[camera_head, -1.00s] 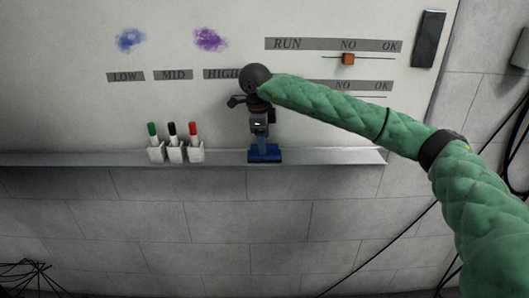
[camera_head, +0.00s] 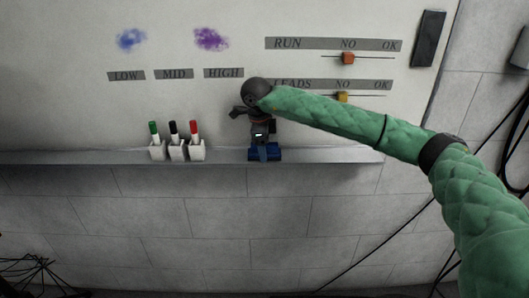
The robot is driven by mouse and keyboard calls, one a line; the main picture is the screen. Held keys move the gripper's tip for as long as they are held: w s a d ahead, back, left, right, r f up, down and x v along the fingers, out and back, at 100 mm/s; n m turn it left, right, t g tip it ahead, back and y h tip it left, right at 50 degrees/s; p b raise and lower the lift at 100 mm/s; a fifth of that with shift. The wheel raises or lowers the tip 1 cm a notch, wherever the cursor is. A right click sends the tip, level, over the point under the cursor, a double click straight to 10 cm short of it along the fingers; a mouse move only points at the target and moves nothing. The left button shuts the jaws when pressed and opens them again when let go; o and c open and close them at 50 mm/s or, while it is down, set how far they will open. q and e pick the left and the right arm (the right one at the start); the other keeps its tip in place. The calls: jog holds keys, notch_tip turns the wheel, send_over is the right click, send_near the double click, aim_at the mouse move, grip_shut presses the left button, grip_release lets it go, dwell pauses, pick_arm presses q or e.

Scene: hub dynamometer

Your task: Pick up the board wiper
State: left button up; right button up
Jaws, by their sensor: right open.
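The board wiper (camera_head: 276,153) is a blue block on the ledge below the whiteboard, in the head view. My right gripper (camera_head: 262,155) is directly at the wiper, pointing down, with its fingers over the wiper's middle. The gripper is open, and it hides part of the wiper. I cannot tell whether the fingers touch it. The wiper still rests on the ledge. My left gripper is not in view.
The narrow ledge (camera_head: 90,158) runs along the board's bottom edge. Green, black and red markers stand in white holders (camera_head: 177,151) left of the wiper. An orange slider (camera_head: 348,58) and a yellow slider (camera_head: 342,97) are on the board. Cables hang at the right.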

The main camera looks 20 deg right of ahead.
jog(key=shift+f+b, duration=0.2)
jog(key=shift+b, duration=0.2)
jog(key=c, duration=0.9)
